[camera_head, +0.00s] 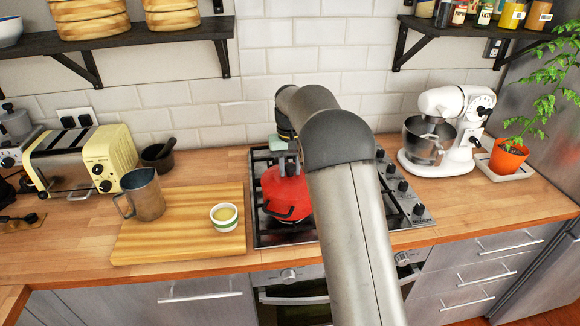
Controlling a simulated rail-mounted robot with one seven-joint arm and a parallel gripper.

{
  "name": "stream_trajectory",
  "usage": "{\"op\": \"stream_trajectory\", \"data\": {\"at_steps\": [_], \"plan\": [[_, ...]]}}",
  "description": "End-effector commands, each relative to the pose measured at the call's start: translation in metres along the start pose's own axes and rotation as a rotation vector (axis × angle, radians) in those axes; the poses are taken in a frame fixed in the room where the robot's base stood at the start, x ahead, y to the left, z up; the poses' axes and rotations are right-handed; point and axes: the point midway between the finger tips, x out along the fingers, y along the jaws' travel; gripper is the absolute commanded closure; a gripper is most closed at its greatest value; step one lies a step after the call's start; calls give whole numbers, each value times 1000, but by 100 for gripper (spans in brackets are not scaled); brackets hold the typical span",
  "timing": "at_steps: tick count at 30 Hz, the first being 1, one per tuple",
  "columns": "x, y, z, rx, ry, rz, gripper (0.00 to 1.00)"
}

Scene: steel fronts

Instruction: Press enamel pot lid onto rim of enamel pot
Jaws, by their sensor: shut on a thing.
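The red enamel pot (272,209) stands on the left part of the gas hob, with a black side handle facing the front. The red enamel pot lid (296,186) is at the top of the pot; from this angle I cannot tell whether it sits flush on the rim. My gripper (288,171) points down over the middle of the lid and is shut on it, at the top. My arm hides the right side of the pot and lid, and the knob is hidden by the fingers.
The gas hob (265,232) has black grates and knobs on its right. A wooden board (180,240) with a metal jug (144,194) and a small bowl (224,216) lies left. A stand mixer (440,130) and potted plant (508,156) stand right. Shelves hang above.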

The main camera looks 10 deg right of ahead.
Motion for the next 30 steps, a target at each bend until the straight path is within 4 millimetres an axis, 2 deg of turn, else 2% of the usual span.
{"op": "stream_trajectory", "data": {"at_steps": [8,9,11,19,23,26,30], "plan": [[2,0,0,0,0,0,97],[2,0,0,0,0,0,58],[3,0,0,0,0,0,44],[3,0,0,0,-1,0,44],[-5,0,0,0,0,0,44],[-20,0,-1,0,2,0,44],[-52,0,-1,0,5,0,44]]}}
